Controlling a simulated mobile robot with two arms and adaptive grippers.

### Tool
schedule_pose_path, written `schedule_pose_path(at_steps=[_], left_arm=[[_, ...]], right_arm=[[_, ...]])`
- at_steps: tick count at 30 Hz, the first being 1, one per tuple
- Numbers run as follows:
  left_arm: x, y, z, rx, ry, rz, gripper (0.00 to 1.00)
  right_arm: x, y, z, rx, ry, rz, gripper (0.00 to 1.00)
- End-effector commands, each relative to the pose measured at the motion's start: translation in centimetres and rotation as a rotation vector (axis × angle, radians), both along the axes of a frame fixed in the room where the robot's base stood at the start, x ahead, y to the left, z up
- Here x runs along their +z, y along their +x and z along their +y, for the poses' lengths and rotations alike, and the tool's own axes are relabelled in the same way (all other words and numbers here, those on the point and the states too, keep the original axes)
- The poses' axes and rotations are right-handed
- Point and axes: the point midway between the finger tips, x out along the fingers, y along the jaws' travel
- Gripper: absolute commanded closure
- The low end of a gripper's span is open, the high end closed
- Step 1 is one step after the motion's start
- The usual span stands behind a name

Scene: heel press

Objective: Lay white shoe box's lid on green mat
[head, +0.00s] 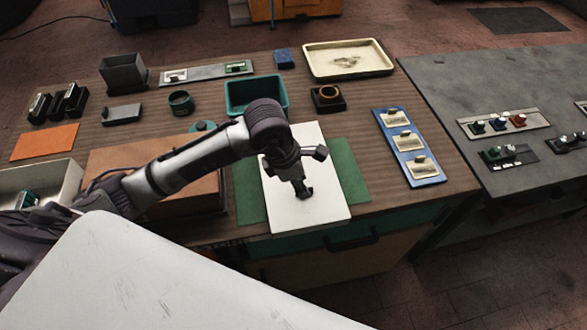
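The white lid (325,195), a flat white rectangle, is over the green mat (350,173), with green showing on both sides of it. Its near edge reaches the table's front edge. I cannot tell whether it lies flat on the mat or is held just above it. My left gripper (303,191) points down at the middle of the lid. Its fingertips are small and dark, so I cannot tell whether they grip anything. An open whitish box (66,186) with a teal item inside stands at the left edge, partly hidden by my arm. My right gripper is not in view.
A brown box (120,162) stands left of the mat, under my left arm. Behind the mat are a green bin (242,94) and a black square holder (328,98). A blue board (409,148) lies to the right, a cream tray (347,45) at the back.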

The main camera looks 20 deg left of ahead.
Motion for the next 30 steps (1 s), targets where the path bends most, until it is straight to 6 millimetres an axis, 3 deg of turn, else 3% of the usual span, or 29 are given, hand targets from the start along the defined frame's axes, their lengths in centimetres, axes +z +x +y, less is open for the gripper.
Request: schedule_pose_path(at_steps=[9, 13, 26, 30], left_arm=[[6.3, -1.0, 1.6, 0.0, 0.002, -0.008, 0.63], [8.0, -1.4, 2.0, 0.0, 0.0, -0.005, 0.63], [9.2, -1.7, 2.3, 0.0, 0.0, 0.0, 0.63], [9.0, -2.1, 0.9, -0.018, -0.06, 0.01, 0.63]], right_arm=[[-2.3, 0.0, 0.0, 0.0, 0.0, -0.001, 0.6], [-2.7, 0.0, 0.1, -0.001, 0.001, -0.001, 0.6], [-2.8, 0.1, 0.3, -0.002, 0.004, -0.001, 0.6], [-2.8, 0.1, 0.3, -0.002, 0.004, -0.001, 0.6]])
